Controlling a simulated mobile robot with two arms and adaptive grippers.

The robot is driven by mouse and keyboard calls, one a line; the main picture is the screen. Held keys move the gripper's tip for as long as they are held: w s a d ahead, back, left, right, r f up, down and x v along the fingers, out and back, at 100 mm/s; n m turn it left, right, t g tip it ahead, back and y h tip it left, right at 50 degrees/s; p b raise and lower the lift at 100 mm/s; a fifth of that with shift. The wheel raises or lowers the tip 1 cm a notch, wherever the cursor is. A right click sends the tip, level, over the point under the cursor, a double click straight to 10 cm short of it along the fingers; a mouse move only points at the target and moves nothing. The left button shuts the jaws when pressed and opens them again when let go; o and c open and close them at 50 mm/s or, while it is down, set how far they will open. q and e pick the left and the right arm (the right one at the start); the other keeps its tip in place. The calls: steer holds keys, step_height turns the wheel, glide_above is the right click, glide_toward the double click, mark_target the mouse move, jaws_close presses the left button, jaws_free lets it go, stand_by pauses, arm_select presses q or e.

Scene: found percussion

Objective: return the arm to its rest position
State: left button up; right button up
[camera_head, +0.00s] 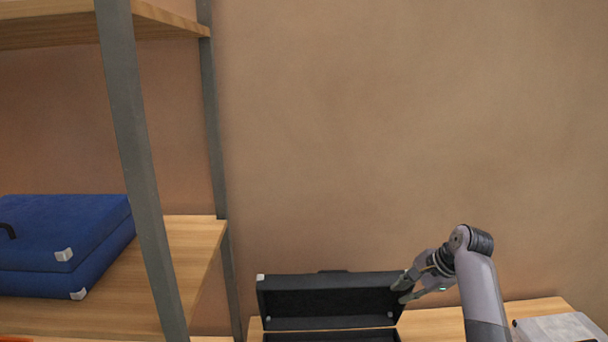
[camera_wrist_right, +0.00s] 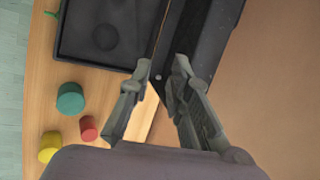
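My right gripper (camera_head: 404,290) is at the right end of the raised lid (camera_head: 330,297) of an open black case. In the right wrist view the fingers of my right gripper (camera_wrist_right: 162,75) are apart. One finger overlaps the lid (camera_wrist_right: 213,35) in the picture; I cannot tell whether it touches. No held object shows between them. The case's lower part (camera_wrist_right: 100,40) lies open on the wooden table. My left gripper is in neither view.
A teal cylinder (camera_wrist_right: 70,98), a red one (camera_wrist_right: 88,128) and a yellow one (camera_wrist_right: 50,146) stand on the table (camera_wrist_right: 40,80). A shelf post (camera_head: 142,170) rises at left, with a blue case (camera_head: 65,240) on the shelf. A pale grey object (camera_head: 560,328) lies at the right.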

steer(key=s+f+n+g+h, duration=0.1)
steer(key=s+f+n+h, duration=0.2)
steer(key=s+f+n, duration=0.95)
steer(key=s+a+f+n+h, duration=0.1)
steer(key=s+a+f+n, duration=0.15)
steer(key=s, duration=1.35)
steer(key=s+a+f+n, duration=0.1)
steer(key=s+a+n, duration=0.15)
steer(key=s, duration=1.25)
step_height(320, 180, down, 29)
steer(key=s+g+b, duration=0.1)
steer(key=g+b, duration=0.1)
steer(key=b, duration=0.1)
arm_select(q)
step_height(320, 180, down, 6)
steer(key=b, duration=0.2)
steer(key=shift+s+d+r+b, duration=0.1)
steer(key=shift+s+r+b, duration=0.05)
steer(key=shift+b, duration=0.15)
arm_select(e)
steer(key=s+d+f, duration=0.1)
steer(key=s+f, duration=0.7)
steer(key=f, duration=0.1)
steer(key=s+d+f, duration=0.2)
steer(key=s+f, duration=0.7)
steer(key=shift+d+f+g, duration=0.3)
steer(key=shift+f+g, duration=0.05)
steer(key=shift+g, duration=0.05)
